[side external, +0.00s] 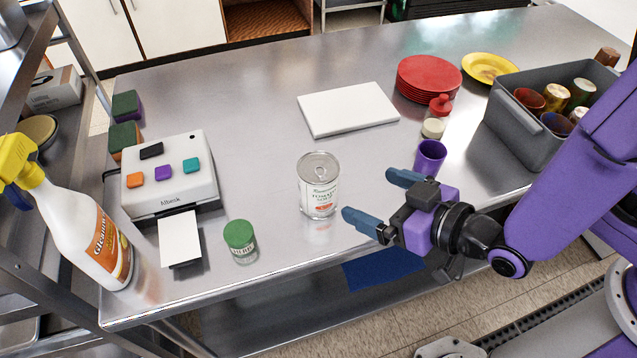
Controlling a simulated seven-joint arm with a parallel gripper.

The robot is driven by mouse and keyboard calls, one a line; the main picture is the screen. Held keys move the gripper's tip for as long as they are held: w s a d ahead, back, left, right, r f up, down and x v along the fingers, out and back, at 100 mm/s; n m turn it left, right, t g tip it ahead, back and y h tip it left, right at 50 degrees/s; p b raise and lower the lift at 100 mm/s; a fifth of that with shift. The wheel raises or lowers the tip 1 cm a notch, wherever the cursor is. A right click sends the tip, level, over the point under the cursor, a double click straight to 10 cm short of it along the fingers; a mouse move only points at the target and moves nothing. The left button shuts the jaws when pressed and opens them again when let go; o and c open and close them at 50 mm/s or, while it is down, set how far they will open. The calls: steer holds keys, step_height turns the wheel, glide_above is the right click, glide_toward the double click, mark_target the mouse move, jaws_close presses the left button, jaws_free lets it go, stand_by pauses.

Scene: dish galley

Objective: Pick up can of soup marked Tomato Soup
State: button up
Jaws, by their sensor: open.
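The soup can (318,187) stands upright on the steel table, near its front edge in the side external view. It has a silver pull-tab lid and a white label with green and red print, of which the red word looks like Tomato. My gripper (366,196) is just to the right of the can, with its two blue fingers spread apart and pointing left. The nearer fingertip is close to the can's lower right side. I cannot tell whether it touches. Nothing is between the fingers.
A green-lidded jar (240,240) and a label printer (170,175) are left of the can. A white board (347,109) lies behind it. A purple cup (430,157), red plates (428,78) and a grey bin (510,135) are right. A spray bottle (75,230) is far left.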

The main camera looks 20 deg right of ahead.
mark_target(336, 181)
steer(key=x, duration=0.8)
steer(key=shift+w+f, duration=0.15)
steer(key=shift+w, duration=0.05)
steer(key=shift+a+x, duration=0.2)
steer(key=shift+x, duration=2.45)
steer(key=shift+s+a, duration=0.1)
steer(key=shift+s, duration=0.05)
steer(key=c, duration=1.3)
